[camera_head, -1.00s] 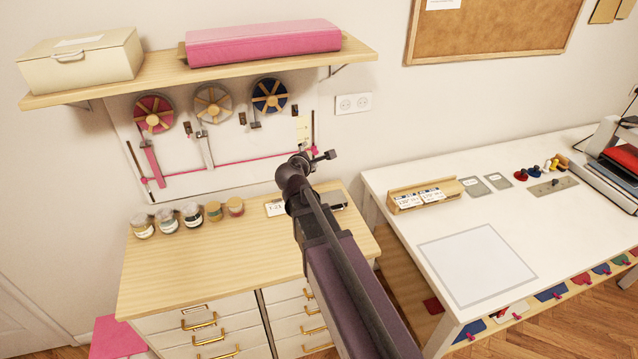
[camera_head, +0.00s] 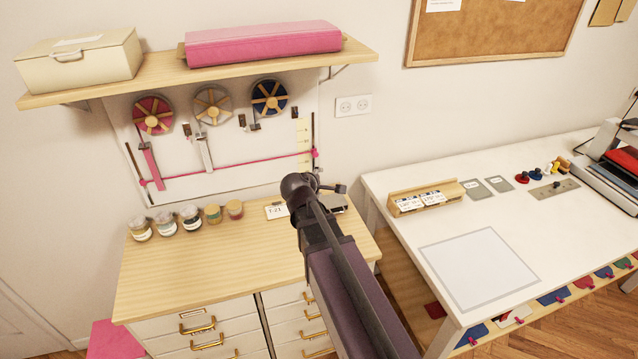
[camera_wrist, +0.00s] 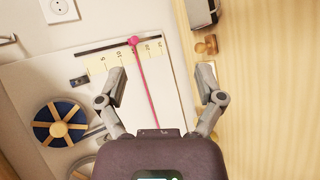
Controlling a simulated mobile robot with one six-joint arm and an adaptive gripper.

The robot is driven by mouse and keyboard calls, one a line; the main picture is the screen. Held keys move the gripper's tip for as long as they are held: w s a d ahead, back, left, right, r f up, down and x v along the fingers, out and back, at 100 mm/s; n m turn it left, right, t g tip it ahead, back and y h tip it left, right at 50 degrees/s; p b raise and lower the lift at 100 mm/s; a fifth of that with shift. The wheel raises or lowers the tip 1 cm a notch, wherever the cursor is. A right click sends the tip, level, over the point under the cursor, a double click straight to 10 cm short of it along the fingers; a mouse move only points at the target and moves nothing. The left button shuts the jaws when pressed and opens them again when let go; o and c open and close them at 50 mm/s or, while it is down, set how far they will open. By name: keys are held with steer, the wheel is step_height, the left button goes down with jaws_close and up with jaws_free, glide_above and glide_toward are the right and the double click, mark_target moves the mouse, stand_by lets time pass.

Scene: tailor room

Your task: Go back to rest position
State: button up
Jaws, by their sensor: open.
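My gripper (camera_wrist: 162,84) shows in the wrist view with its two fingers spread apart and nothing between them. Behind the gap lie the pink line (camera_wrist: 143,85) and the ruled scale (camera_wrist: 122,54) on the wall panel. In the head view my arm reaches up over the wooden drawer cabinet (camera_head: 190,270). My gripper's fingers are hidden there behind the arm.
Several jars (camera_head: 190,216) and a small card (camera_head: 277,211) stand on the cabinet. Ribbon spools (camera_head: 212,104) hang below the shelf (camera_head: 75,88). A white table (camera_head: 400,215) stands at the right. The front of the cabinet top is clear.

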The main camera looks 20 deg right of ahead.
steer(key=shift+f, duration=0.1)
steer(key=s+a+f+m+g+y+b, duration=0.2)
steer(key=s+f+m, duration=0.4)
steer(key=s, duration=0.3)
steer(key=s+a+f+m+g+y+b, duration=0.2)
steer(key=s+a+f+m+g+y, duration=0.3)
steer(key=s, duration=0.5)
step_height(320, 180, down, 2)
steer(key=shift+a+m+g+b, duration=0.4)
steer(key=shift+m+g, duration=0.1)
steer(key=shift+g, duration=0.4)
stand_by(1.4)
